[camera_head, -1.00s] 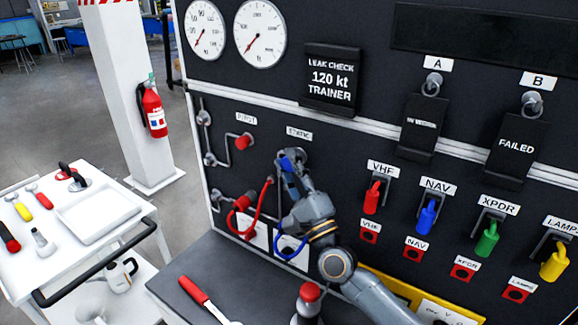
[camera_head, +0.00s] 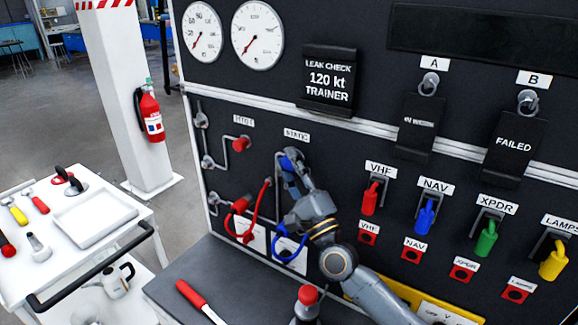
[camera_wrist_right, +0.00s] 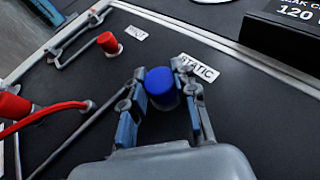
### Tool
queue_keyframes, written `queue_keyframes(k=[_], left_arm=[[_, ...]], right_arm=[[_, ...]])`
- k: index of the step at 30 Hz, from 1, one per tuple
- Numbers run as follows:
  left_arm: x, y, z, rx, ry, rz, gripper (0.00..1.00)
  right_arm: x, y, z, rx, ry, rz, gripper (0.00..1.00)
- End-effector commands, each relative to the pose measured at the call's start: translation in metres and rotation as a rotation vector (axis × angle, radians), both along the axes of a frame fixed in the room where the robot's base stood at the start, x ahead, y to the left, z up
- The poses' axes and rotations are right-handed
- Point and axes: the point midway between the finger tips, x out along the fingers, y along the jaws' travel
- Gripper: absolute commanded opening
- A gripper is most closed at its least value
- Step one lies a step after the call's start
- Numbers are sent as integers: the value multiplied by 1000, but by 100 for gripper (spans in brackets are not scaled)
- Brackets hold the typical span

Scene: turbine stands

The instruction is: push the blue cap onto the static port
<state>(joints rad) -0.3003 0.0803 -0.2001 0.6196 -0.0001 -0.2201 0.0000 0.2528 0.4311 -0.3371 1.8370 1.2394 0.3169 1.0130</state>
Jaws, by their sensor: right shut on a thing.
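The blue cap (camera_wrist_right: 161,86) sits between the fingertips of my right gripper (camera_wrist_right: 160,75) in the right wrist view. The gripper is shut on it, one finger on each side. The cap is against or very near the dark panel, just below the STATIC label (camera_wrist_right: 199,68). The static port is hidden behind the cap, so I cannot tell how far the cap is seated. My left gripper is not in view.
A red cap (camera_head: 240,144) is on the PITOT fitting to the left. Red hose (camera_head: 257,213) and blue hose (camera_head: 290,247) loops hang below the gripper. Colored switches, such as the red VHF one (camera_head: 370,198), line the right. A red-handled tool (camera_head: 193,296) lies on the bench.

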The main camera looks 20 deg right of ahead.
Motion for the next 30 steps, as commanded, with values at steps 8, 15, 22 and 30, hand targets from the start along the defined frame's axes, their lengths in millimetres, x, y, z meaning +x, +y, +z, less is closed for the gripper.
queue_keyframes(k=[8,15,22,30], left_arm=[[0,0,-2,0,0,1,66],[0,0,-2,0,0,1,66],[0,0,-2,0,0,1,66],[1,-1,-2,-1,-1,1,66]], right_arm=[[3,-7,3,0,-5,-8,0],[3,-8,4,2,-9,-11,34],[3,-6,3,1,-6,-7,55],[3,-5,2,1,-3,-4,63]])
